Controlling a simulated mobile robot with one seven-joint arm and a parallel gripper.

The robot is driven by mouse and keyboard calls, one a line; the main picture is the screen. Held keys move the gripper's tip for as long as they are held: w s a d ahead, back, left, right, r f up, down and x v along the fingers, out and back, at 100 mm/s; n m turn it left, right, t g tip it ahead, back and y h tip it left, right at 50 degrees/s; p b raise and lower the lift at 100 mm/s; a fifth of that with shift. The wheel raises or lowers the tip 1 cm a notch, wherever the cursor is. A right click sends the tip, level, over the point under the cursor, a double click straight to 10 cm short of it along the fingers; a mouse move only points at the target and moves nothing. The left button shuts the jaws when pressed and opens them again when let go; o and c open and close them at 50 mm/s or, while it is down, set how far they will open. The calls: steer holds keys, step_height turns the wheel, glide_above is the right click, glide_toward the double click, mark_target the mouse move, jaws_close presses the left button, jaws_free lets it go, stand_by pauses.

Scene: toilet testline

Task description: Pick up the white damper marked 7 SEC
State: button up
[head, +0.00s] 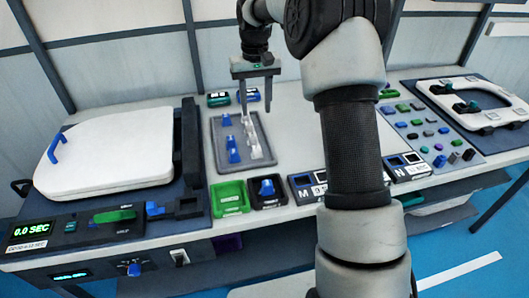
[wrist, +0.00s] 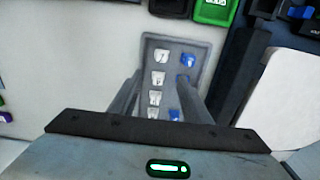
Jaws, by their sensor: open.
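The white damper marked 7 (wrist: 162,57) lies in the grey tray (wrist: 206,45), at the top of its white column in the wrist view. The rest of its label is too small to read. Other white dampers (wrist: 158,78) line up below it, with blue ones (wrist: 188,60) in the column to the right. In the head view, my gripper (head: 256,106) is open and empty above the far part of the tray (head: 216,155). In the wrist view, my gripper (wrist: 160,78) has its fingers either side of the white column, below the 7 damper.
A green bin (head: 230,198) and a black bin (head: 268,192) with a blue piece stand in front of the tray. A white toilet lid (head: 105,155) is at left. A board of small coloured parts (head: 430,130) and a white seat (head: 470,98) are at right.

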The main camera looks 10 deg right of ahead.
steer(key=b, duration=0.1)
glide_above(257, 147)
steer(key=f, duration=0.9)
steer(key=shift+w+d+f, duration=0.1)
steer(key=shift+w+f, duration=0.15)
steer(key=shift+f, duration=0.15)
steer(key=f, duration=0.3)
steer(key=f+b, duration=0.1)
steer(key=f, duration=0.1)
steer(key=shift+s+a+f, duration=0.15)
steer(key=shift+s+a, duration=0.05)
steer(key=shift+s, duration=0.05)
jaws_close()
